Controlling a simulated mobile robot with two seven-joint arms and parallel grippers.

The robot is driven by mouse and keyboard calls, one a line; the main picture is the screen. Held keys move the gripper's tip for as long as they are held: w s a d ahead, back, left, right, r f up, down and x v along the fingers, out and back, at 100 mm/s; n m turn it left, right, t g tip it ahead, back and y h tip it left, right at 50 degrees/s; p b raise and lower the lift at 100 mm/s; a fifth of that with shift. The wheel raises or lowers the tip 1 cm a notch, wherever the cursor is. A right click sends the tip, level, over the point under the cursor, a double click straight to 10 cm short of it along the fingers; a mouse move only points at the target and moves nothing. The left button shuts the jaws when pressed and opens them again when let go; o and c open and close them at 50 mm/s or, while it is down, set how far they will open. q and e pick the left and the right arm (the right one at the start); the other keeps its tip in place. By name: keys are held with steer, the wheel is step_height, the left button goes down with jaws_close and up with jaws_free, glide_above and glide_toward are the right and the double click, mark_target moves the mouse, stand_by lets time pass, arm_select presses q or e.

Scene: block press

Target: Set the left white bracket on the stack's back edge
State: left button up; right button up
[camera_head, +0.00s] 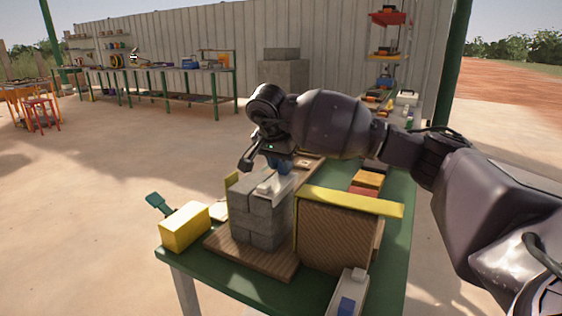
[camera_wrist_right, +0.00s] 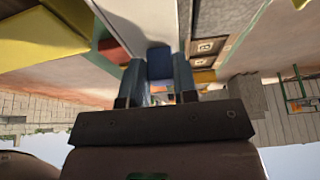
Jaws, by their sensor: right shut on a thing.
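The stack of grey blocks (camera_head: 255,218) stands on a brown wooden board (camera_head: 272,264) on the green table. My right gripper (camera_head: 279,165) is above the top of the stack, shut on the blue grip of a white bracket (camera_head: 271,188). The bracket is at the stack's top; I cannot tell whether it touches. In the wrist view, the blue grip (camera_wrist_right: 159,64) is between the fingers, with the pale bracket body (camera_wrist_right: 155,18) beyond. A second white bracket (camera_head: 341,298) with a blue part lies at the table's front right. My left gripper is not in view.
A brown ribbed block (camera_head: 328,238) with a yellow bar (camera_head: 350,202) on top stands close right of the stack. A yellow block (camera_head: 185,228) and a teal-handled tool (camera_head: 158,203) are at the left. Coloured blocks (camera_head: 367,181) lie behind.

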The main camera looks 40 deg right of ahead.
steer(key=shift+f, duration=0.5)
stand_by(0.7)
steer(key=o, duration=1)
steer(key=shift+a+r, duration=0.1)
steer(key=shift+r, duration=0.25)
steer(key=shift+p+v, duration=1.05)
steer(key=shift+v, duration=4)
